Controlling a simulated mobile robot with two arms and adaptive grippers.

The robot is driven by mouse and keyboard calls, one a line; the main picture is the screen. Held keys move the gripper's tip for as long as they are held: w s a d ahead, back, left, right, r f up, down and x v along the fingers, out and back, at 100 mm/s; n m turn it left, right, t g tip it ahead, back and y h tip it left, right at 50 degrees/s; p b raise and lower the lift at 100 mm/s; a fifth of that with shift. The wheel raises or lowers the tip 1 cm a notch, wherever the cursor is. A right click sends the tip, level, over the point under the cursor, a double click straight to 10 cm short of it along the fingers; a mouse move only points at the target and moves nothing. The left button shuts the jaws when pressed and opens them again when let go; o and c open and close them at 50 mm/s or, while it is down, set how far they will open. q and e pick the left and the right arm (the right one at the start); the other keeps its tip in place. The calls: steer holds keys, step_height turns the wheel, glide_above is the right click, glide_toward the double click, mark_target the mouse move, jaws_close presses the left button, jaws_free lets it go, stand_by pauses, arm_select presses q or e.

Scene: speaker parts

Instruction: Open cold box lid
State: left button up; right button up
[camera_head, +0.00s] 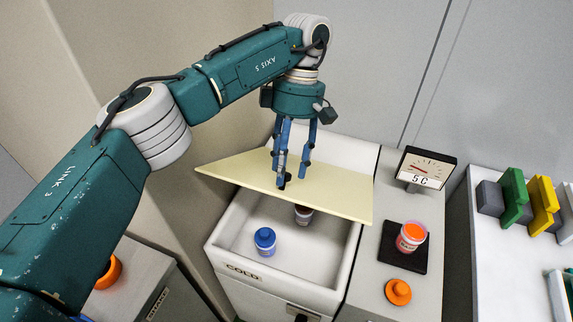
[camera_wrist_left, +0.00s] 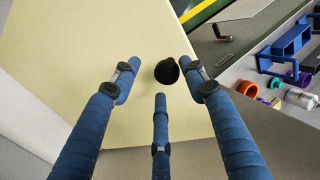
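The cold box (camera_head: 213,262), a white bin marked COLD, is partly uncovered at its front. Its lid (camera_head: 335,193), a pale yellow plate with a black knob (camera_head: 287,179), sits askew over the back part. The lid fills much of the left wrist view (camera_wrist_left: 70,50). My left gripper (camera_head: 291,170) points down at the knob. In the left wrist view its three blue fingers stand apart around the knob (camera_wrist_left: 166,71), with a visible gap on the left side. Whether the right finger touches it is unclear. My right gripper is not in view.
Inside the box stand a blue-capped jar (camera_head: 265,241) and a dark red jar (camera_head: 303,214), partly under the lid. To the right are a dial reading 5 C (camera_head: 426,168), an orange-topped jar (camera_head: 411,236) on a black pad and an orange knob (camera_head: 398,292).

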arm_select(q)
steer(key=shift+s+r, duration=0.1)
steer(key=shift+s, duration=0.1)
steer(key=v, duration=0.7)
steer(key=shift+r, duration=0.25)
steer(key=shift+w, duration=0.1)
